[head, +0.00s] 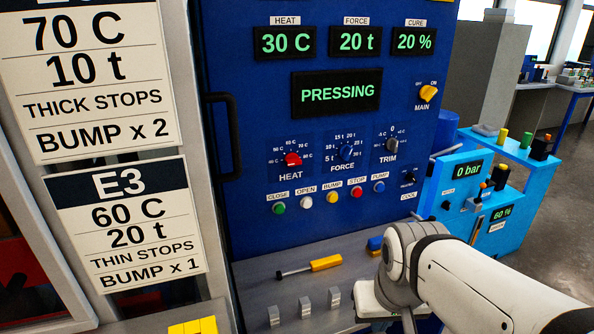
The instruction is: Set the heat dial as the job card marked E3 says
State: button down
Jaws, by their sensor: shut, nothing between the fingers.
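The job card marked E3 (128,225) hangs at the left and reads 60 C, 20 t, THIN STOPS, BUMP x 1. The heat dial (292,160) is a red knob on the blue panel, labelled HEAT below, with temperature marks around it. Its exact pointer setting is too small to read. The HEAT display (284,42) above reads 30 C. My white arm comes in from the lower right, below and to the right of the dial and apart from it. My gripper's fingers do not show.
The FORCE knob (346,151) and TRIM knob (392,145) sit right of the heat dial, with a row of coloured buttons below. A black handle (224,137) stands out at the panel's left. A yellow-handled tool (325,263) and metal blocks (305,306) lie on the grey ledge.

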aim_at(291, 160)
jog(key=z, duration=0.1)
jog(key=k, duration=0.55)
jog(key=u, duration=2.45)
jog(key=k, duration=1.15)
jog(key=z, duration=0.7)
jog(key=i, duration=1)
jog(key=z, duration=0.05)
